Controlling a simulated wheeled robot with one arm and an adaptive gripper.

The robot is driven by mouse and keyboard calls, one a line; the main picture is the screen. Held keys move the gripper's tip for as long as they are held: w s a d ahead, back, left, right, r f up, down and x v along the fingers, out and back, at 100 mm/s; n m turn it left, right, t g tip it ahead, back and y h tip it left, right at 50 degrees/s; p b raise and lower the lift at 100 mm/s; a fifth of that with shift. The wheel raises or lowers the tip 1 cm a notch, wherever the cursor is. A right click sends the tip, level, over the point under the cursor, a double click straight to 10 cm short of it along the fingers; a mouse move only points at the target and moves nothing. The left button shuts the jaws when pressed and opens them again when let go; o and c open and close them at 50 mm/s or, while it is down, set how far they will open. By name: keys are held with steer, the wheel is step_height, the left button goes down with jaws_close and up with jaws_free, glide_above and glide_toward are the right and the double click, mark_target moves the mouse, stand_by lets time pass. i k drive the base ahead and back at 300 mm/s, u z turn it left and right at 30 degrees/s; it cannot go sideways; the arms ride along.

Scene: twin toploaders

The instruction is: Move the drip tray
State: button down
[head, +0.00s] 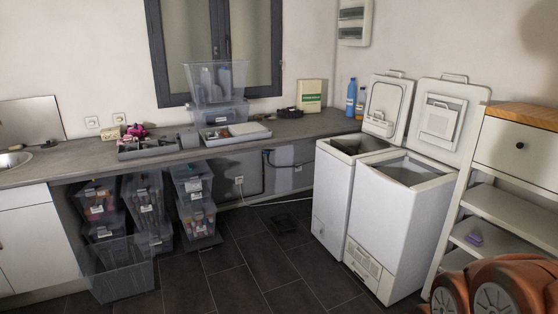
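Two white toploaders stand side by side, the left one (333,201) and the right one (386,228), both with lids raised. My gripper is not in view.
Clear bins fill the space under the counter (80,163), with an empty-looking one (123,277) in front. Blue bottles (351,97) stand at the counter's right end. A shelf unit (515,152) stands at right. The middle of the tiled floor (240,270) is clear.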

mark_target(284, 224)
steer(key=u, duration=0.45)
steer(key=i, duration=3.9)
steer(key=u, duration=0.05)
